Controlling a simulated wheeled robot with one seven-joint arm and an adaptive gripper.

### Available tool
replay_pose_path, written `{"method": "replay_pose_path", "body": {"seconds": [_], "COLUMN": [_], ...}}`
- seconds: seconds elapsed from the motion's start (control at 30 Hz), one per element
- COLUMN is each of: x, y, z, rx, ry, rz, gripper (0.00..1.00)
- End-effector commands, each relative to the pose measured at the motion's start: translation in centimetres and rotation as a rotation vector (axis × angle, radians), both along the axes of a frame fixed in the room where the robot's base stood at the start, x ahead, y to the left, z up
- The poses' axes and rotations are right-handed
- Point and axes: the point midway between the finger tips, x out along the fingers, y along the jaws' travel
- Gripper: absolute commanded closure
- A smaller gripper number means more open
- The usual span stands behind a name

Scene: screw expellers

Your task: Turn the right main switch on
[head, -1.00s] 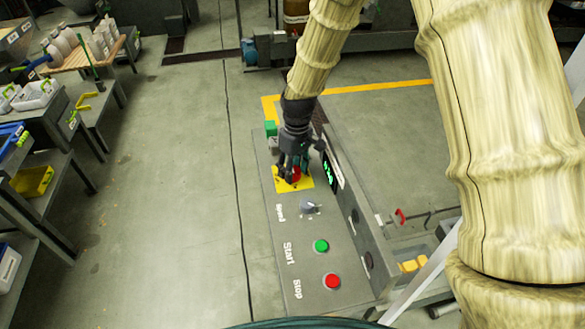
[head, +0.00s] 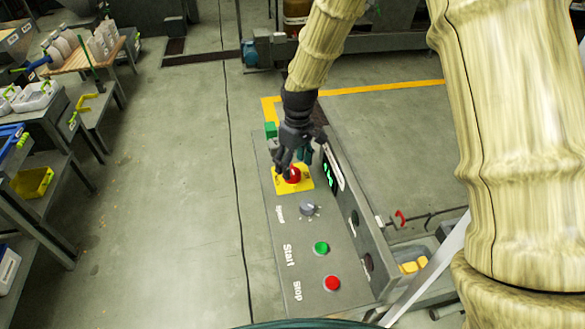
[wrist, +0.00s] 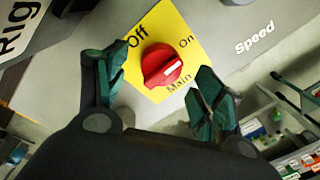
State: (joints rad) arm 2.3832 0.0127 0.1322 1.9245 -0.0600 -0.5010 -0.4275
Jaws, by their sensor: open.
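The right main switch is a red rotary knob (wrist: 161,66) on a yellow plate (wrist: 187,25) marked Off, On and Main. In the wrist view its white mark points right, below the word On. In the head view the red knob (head: 293,176) and yellow plate (head: 306,184) lie at the far end of the grey control panel. My gripper (head: 292,166) is right at the knob, partly covering it. In the wrist view the open green fingers of my gripper (wrist: 163,84) lie on either side of the knob, with gaps showing.
The panel (head: 268,160) also carries a grey Speed dial (head: 308,209), a green Start button (head: 321,248) and a red Stop button (head: 332,283). An upright panel with a green display (head: 330,173) stands close to the right of my gripper. Open floor lies to the left.

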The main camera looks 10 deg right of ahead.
Motion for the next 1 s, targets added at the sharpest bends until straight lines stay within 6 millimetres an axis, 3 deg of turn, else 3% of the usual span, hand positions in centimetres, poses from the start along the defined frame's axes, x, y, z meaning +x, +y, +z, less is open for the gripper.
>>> {"method": "replay_pose_path", "body": {"seconds": [0.3, 0.5, 1.0], "x": [0.4, 0.5, 0.5], "y": [-0.4, -0.6, -0.6], "z": [5.8, 8.3, 9.4], "rx": [0.001, 0.002, 0.000], "ry": [-0.004, -0.002, -0.001], "rz": [-0.001, -0.001, -0.001], "gripper": [0.32, 0.32, 0.32]}}
